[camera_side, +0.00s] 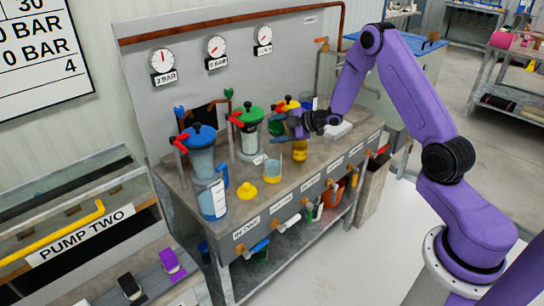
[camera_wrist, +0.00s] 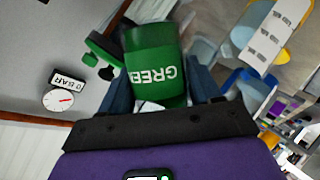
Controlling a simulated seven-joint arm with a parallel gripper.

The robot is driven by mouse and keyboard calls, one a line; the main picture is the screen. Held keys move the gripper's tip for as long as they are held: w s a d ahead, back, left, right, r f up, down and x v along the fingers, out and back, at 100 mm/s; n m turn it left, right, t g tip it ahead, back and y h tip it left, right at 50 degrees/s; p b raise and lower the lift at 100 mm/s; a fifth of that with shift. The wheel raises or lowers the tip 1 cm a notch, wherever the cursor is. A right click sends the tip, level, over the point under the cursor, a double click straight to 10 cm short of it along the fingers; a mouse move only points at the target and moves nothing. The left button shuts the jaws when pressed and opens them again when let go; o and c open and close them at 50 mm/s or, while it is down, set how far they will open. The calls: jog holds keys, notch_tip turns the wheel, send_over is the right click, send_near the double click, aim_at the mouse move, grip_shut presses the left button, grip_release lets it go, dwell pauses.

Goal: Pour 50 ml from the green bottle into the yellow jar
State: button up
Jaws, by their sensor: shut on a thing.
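My gripper (camera_side: 292,124) is shut on the green bottle (camera_wrist: 158,62), which fills the space between its fingers in the wrist view. The bottle's label reads GREEN, upside down in that view. In the side view the green bottle (camera_side: 276,128) shows only in part beside the gripper, above the bench; its exact tilt is hard to tell. A clear jar with yellow in its lower part, seemingly the yellow jar (camera_side: 272,173), stands on the bench below and left of the gripper, apart from the bottle. A yellow cap-like piece (camera_side: 246,191) lies in front of it.
A blue-handled jug (camera_side: 213,198) stands near the bench's left end. Pump cylinders with blue (camera_side: 198,133) and green (camera_side: 248,113) tops stand along the back. Another yellow container (camera_side: 300,150) is below the gripper. Gauges (camera_side: 163,62) hang on the back panel. The bench front is mostly clear.

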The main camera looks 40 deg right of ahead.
jog(key=shift+w+d+f+n+t+h, duration=0.15)
jog(key=shift+f+n+t+h, duration=0.15)
jog(key=shift+n, duration=0.25)
jog(key=shift+w+d+f+n+t+h, duration=0.1)
jog(key=shift+d+f+n+t+h, duration=0.15)
jog(key=shift+n, duration=0.3)
dwell(3.8)
jog(key=shift+f+n+t+h, duration=0.45)
jog(key=shift+f+n, duration=0.05)
jog(key=shift+f, duration=0.5)
dwell(1.5)
jog(key=shift+r+p, duration=0.15)
jog(key=shift+p, duration=0.15)
